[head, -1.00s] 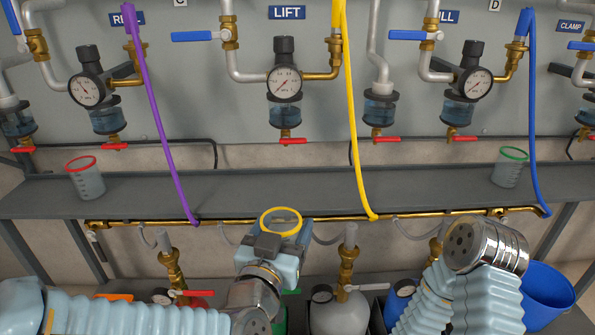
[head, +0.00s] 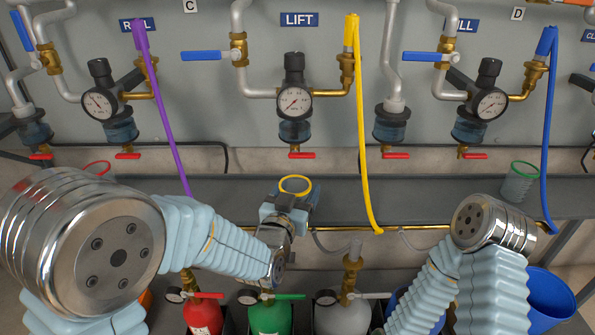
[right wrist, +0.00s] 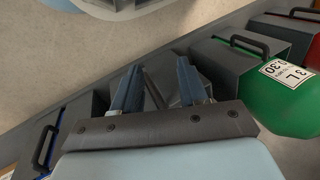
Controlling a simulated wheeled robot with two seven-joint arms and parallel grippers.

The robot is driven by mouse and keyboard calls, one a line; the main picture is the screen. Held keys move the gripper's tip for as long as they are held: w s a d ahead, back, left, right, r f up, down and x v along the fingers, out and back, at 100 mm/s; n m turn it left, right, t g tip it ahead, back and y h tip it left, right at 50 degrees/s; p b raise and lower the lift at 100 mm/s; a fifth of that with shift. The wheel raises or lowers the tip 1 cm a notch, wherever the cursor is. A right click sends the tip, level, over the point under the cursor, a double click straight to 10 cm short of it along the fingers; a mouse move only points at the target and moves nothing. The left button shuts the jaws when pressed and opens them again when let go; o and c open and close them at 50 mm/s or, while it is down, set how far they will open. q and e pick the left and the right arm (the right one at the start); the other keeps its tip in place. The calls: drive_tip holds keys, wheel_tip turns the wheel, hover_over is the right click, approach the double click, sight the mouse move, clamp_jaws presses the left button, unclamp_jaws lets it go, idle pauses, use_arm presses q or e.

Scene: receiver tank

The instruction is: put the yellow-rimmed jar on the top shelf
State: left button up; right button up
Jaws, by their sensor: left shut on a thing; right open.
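The yellow-rimmed jar (head: 296,185) is in the middle of the head view, its rim facing up. My left gripper (head: 288,211) is shut on it; the fingers and wrist hide most of its body. The jar overlaps the grey shelf (head: 420,204) in the picture, and I cannot tell whether it touches it. My right gripper (right wrist: 155,88) is open and empty in the right wrist view, its fingers pointing at grey-black blocks below. In the head view its fingers are hidden behind my right arm.
A green-rimmed jar (head: 520,181) stands on the shelf at right; a red-rimmed one (head: 98,168) shows at left, mostly hidden by my arm. Purple (head: 162,110), yellow (head: 361,130) and blue (head: 547,130) hoses hang across the shelf. Red (head: 203,315) and green (head: 270,317) cylinders stand below.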

use_arm(q)
drive_tip(key=w, duration=0.6)
drive_tip(key=shift+w+p, duration=0.4)
drive_tip(key=shift+s, duration=0.15)
drive_tip(key=shift+f, duration=0.15)
drive_tip(key=shift+f, duration=0.1)
drive_tip(key=o, duration=1)
drive_tip(key=shift+o, duration=0.2)
